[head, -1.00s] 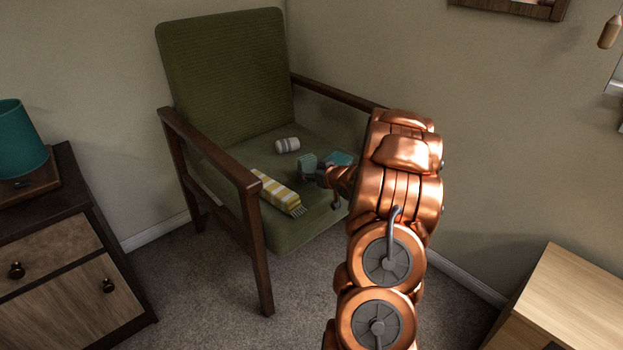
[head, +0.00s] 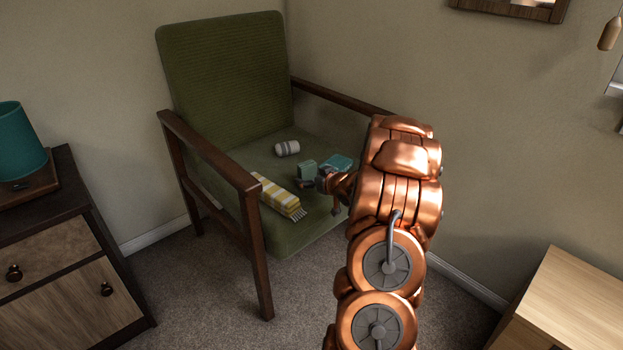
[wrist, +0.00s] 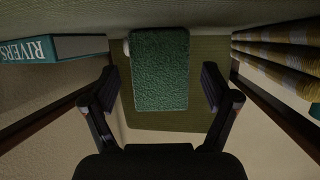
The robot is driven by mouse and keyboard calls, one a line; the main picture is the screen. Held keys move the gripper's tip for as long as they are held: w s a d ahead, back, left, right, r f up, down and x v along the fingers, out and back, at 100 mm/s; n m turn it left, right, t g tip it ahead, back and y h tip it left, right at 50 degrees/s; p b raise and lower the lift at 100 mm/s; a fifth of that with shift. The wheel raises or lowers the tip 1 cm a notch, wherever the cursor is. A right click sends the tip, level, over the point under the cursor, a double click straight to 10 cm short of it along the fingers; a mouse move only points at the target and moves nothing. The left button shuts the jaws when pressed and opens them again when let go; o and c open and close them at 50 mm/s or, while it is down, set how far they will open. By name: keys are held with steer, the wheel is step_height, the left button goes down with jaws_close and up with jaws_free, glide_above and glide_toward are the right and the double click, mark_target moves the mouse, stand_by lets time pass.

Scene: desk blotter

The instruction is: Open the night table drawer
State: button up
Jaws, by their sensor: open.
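The night table (head: 88,230) stands at the left of the head view, dark-framed with light wood fronts. Its upper drawer (head: 50,252) is shut and has a dark round knob (head: 14,272). My gripper (head: 308,183) is far to the right of it, low over the green armchair seat. In the wrist view my gripper (wrist: 160,88) is open, with a green textured block (wrist: 160,70) showing between its fingers, gaps on both sides. The block also shows in the head view (head: 306,168).
The armchair (head: 225,80) stands between my arm and the night table. Its seat holds a yellow striped scarf (head: 278,196), a teal book (head: 337,163) and a striped roll (head: 287,148). A teal lamp (head: 20,143) tops the night table. A light wood cabinet (head: 580,300) is at right.

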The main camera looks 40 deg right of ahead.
steer(key=shift+r, duration=0.1)
steer(key=p+v, duration=0.3)
steer(key=v, duration=0.9)
steer(key=shift+p, duration=0.3)
steer(key=shift+w, duration=0.1)
